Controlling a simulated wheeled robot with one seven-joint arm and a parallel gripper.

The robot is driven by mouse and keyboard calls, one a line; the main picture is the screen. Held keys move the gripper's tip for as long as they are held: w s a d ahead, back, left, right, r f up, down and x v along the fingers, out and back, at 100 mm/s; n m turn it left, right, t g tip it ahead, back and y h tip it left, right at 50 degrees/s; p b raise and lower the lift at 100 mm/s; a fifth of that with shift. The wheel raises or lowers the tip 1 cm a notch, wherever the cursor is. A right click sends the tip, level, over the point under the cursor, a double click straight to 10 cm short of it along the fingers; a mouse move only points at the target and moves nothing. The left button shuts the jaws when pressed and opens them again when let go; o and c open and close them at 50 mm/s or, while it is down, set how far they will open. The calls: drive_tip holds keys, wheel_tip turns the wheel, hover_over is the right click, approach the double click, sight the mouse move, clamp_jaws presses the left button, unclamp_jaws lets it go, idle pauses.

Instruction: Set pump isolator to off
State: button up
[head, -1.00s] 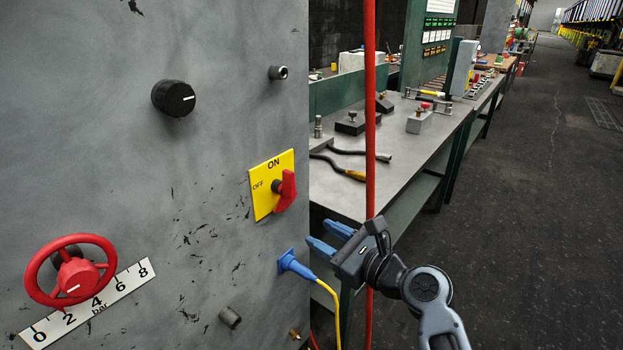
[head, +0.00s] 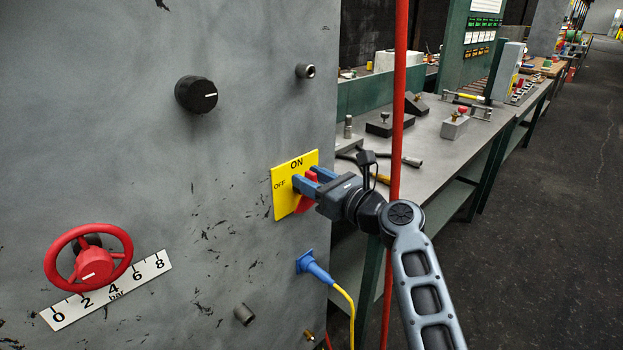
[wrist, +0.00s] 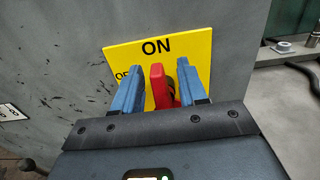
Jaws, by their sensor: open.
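The pump isolator is a red rotary handle (head: 307,197) on a yellow plate (head: 284,203) marked ON at the top and OFF at the left, on a grey panel. My gripper (head: 305,180) is at the plate with its blue fingers pointing at it. In the wrist view the red handle (wrist: 160,86) stands upright below the word ON, between my two blue fingers (wrist: 157,85). The fingers are open, with gaps visible on both sides of the handle. The fingers partly cover the OFF mark there, and in the head view they hide part of the handle.
A blue plug (head: 313,267) with a yellow cable sits below the plate. A red vertical pipe (head: 396,130) stands right of the panel, close by my arm. A black knob (head: 196,94) and a red handwheel (head: 90,262) are further left. A workbench (head: 450,145) stands behind.

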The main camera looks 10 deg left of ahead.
drive_tip(key=shift+a, duration=0.1)
drive_tip(key=shift+c, duration=0.4)
clamp_jaws()
drive_tip(key=shift+n, duration=0.3)
drive_tip(key=n+b, duration=0.1)
drive_tip(key=n, duration=0.1)
drive_tip(key=s+a+f+n+b, duration=0.1)
drive_tip(key=n+b, duration=0.1)
drive_tip(key=n, duration=0.1)
drive_tip(key=n+b, duration=0.2)
drive_tip(key=n, duration=0.1)
drive_tip(key=shift+s+a+f, duration=0.25)
drive_tip(key=shift+s, duration=0.15)
drive_tip(key=n+b, duration=0.2)
drive_tip(key=n, duration=0.1)
drive_tip(key=f+n+b, duration=0.1)
drive_tip(key=b, duration=0.1)
drive_tip(key=shift+s+a+n, duration=0.2)
drive_tip(key=shift+s+n, duration=0.1)
drive_tip(key=shift+n, duration=0.1)
drive_tip(key=n+b, duration=0.2)
drive_tip(key=f+n+b, duration=0.1)
drive_tip(key=n+b, duration=0.1)
drive_tip(key=shift+s+a+f+n, duration=0.1)
drive_tip(key=shift+n, duration=0.2)
